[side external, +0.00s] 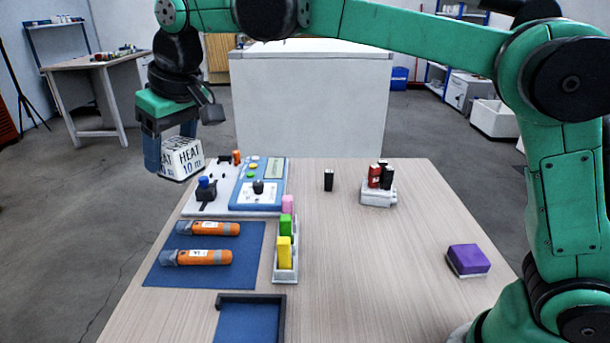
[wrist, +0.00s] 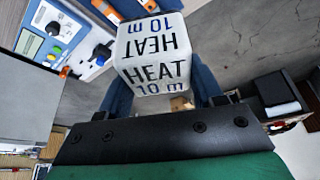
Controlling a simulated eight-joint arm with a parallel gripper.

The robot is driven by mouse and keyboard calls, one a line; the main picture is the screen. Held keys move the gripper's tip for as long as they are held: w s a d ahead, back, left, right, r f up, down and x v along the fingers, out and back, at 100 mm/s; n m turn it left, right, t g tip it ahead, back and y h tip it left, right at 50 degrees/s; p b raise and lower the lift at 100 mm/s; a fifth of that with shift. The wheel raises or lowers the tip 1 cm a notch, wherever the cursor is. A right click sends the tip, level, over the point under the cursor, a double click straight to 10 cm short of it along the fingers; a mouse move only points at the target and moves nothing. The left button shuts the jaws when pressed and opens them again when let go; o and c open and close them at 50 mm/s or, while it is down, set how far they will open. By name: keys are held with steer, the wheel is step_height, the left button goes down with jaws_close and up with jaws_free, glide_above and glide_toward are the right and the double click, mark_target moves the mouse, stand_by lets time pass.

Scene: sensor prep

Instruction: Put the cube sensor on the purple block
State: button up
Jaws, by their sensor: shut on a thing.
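The cube sensor (side external: 183,158) is white with "HEAT 10 m" printed on its faces. My gripper (side external: 172,150) is shut on it and holds it in the air at the far left corner of the table, left of the blue and white device. In the wrist view the cube (wrist: 152,62) sits between the two blue fingers (wrist: 158,90). The purple block (side external: 468,259) lies on a pale base at the right front of the table, far from my gripper. Its top is bare. It does not show in the wrist view.
A blue and white instrument panel (side external: 258,187) stands near the cube. Two orange cylinders (side external: 203,258) lie on a blue mat (side external: 160,272). A rack (side external: 285,273) holds coloured blocks. A white holder (side external: 378,195) with red and black pieces and a small black block (side external: 328,180) stand further right.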

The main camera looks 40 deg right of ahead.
steer(key=s+d+r+m+h, duration=0.15)
steer(key=d+m, duration=0.25)
steer(key=d, duration=0.6)
steer(key=s+d+r+m+h, duration=0.1)
steer(key=s+d+m, duration=0.2)
steer(key=d, duration=0.8)
steer(key=m+g+h, duration=0.3)
steer(key=m+g, duration=0.1)
steer(key=m, duration=1.1)
glide_above(475, 246)
steer(key=a, duration=0.2)
steer(key=f, duration=1.6)
steer(key=shift+d, duration=0.2)
steer(key=shift+h, duration=0.25)
steer(key=shift+f, duration=2.65)
